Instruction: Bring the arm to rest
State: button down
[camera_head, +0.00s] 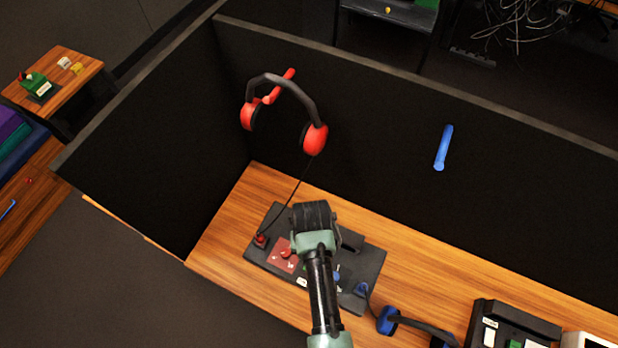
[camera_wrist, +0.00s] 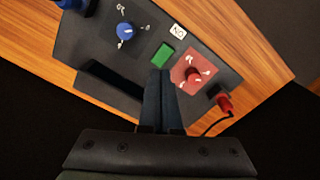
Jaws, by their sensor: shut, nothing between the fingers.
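My gripper (camera_wrist: 161,76) is shut and empty, its two dark fingers side by side over the dark control panel (camera_wrist: 88,47) in the wrist view. Beyond the fingertips are a green button (camera_wrist: 166,55), a red knob (camera_wrist: 194,76) on a red plate and a blue knob (camera_wrist: 124,31). I cannot tell how far the fingers are above the panel. In the head view my arm reaches in from the bottom and covers part of the panel (camera_head: 372,262); my fingers are hidden there.
The panel lies on a wooden desk (camera_head: 226,222) with black partitions (camera_head: 370,130) behind and left. Red headphones (camera_head: 314,138) hang on the back partition, a cable running down to the panel. A blue peg (camera_head: 443,148) is to their right. A blue headset (camera_head: 387,320) lies right of the panel.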

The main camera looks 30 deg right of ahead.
jog(key=shift+r+p, duration=0.4)
jog(key=shift+r, duration=0.3)
jog(key=w+a+r+n+t+h, duration=0.15)
jog(key=w+r+t, duration=0.45)
jog(key=w+r, duration=1)
jog(key=w+a+r+n+t, duration=0.1)
jog(key=w+a+r+t, duration=0.15)
jog(key=r, duration=0.65)
jog(key=w+a+r+n+t, duration=0.15)
jog(key=r+t, duration=0.25)
jog(key=r, duration=0.6)
jog(key=s+a+r+t+y, duration=0.1)
jog(key=a+r+t, duration=0.15)
jog(key=r, duration=0.65)
jog(key=s+a+r+t+y, duration=0.1)
jog(key=a+r+t, duration=0.15)
jog(key=r, duration=0.65)
jog(key=s+r+t+b, duration=0.8)
jog(key=s+r+t, duration=0.2)
jog(key=r, duration=0.6)
jog(key=s, duration=0.2)
jog(key=shift+s+a+b, duration=0.25)
jog(key=shift+s+b, duration=0.05)
jog(key=shift+b, duration=0.05)
